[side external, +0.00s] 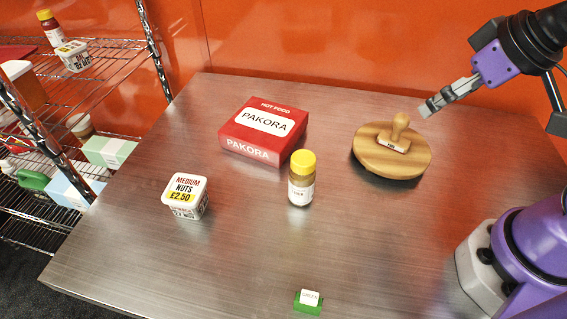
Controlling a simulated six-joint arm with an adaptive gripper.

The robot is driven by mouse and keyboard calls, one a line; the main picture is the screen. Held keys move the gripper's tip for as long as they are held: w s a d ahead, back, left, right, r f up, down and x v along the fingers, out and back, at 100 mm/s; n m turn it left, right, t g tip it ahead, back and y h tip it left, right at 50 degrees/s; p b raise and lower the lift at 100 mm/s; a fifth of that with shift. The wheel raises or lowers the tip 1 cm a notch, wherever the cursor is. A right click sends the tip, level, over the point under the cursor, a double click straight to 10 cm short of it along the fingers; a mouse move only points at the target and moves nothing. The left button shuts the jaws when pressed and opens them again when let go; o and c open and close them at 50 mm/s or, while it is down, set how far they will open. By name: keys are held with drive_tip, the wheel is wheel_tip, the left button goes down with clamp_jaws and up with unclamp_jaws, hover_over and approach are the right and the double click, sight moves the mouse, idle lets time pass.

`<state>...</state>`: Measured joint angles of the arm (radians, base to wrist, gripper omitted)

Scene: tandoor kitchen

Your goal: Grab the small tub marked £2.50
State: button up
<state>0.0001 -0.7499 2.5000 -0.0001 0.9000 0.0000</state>
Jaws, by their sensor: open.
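The small tub marked £2.50 (186,196) stands upright on the left part of the metal table. It is white, and its lid reads "MEDIUM NUTS" with the price on a yellow band. My gripper (428,107) is at the upper right, open and empty, above the table near the round wooden board. It is far to the right of the tub and apart from it. Nothing covers the tub in this view.
A red pakora box (262,132), a yellow-capped jar (302,180) and a round wooden board (368,158) bearing a wooden stamp (398,135) stand right of the tub. A green block (308,302) sits at the front. Wire shelves (108,62) stand left. The table (200,265) is clear around the tub.

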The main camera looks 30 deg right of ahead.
drive_tip(key=shift+w, duration=0.1)
idle(0.3)
drive_tip(key=n+g+y, duration=0.2)
drive_tip(key=n+y, duration=0.1)
drive_tip(key=n, duration=0.6)
hover_over(190, 189)
drive_tip(key=s+d, duration=0.3)
wheel_tip(190, 189, down, 6)
drive_tip(key=shift+g, duration=0.3)
drive_tip(key=x, duration=0.2)
drive_tip(key=a+x, duration=0.1)
drive_tip(key=x, duration=0.2)
drive_tip(key=shift+a+f, duration=0.1)
drive_tip(key=shift+w+d+x, duration=0.1)
drive_tip(key=shift+w+x, duration=0.1)
drive_tip(key=shift+x, duration=1.4)
drive_tip(key=shift+w+d+x, duration=0.1)
drive_tip(key=shift+w+x, duration=0.1)
drive_tip(key=shift+x, duration=1.4)
drive_tip(key=c, duration=1.2)
drive_tip(key=shift+c, duration=0.2)
